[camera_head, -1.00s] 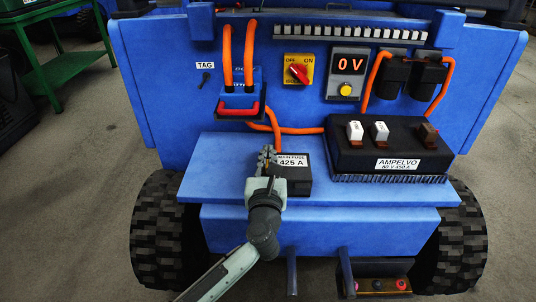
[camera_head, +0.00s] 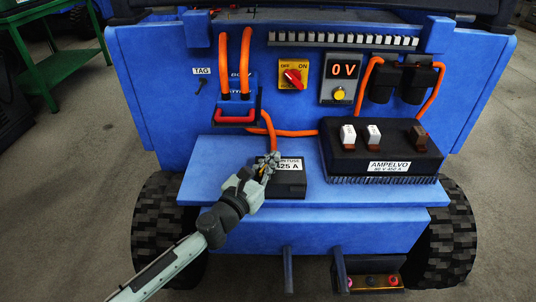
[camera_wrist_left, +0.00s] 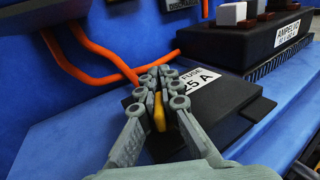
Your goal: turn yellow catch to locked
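The yellow catch (camera_wrist_left: 159,112) is at the left edge of the black main fuse box (camera_wrist_left: 225,105); only a narrow yellow strip shows between my fingers. In the head view the fuse box (camera_head: 288,185) sits on the blue shelf, its label partly covered by my gripper. My left gripper (camera_head: 267,163) comes in from the lower left and is closed around the catch; its fingers also show on both sides of the catch in the left wrist view (camera_wrist_left: 158,82). The catch's lower part and any position marks are hidden. My right gripper is not in view.
An orange cable (camera_head: 270,130) runs down just behind the fuse box. The black Ampelvo controller (camera_head: 340,157) stands to its right. A connector with a red handle (camera_head: 237,119) is on the panel above. The shelf's left part (camera_head: 215,180) is clear.

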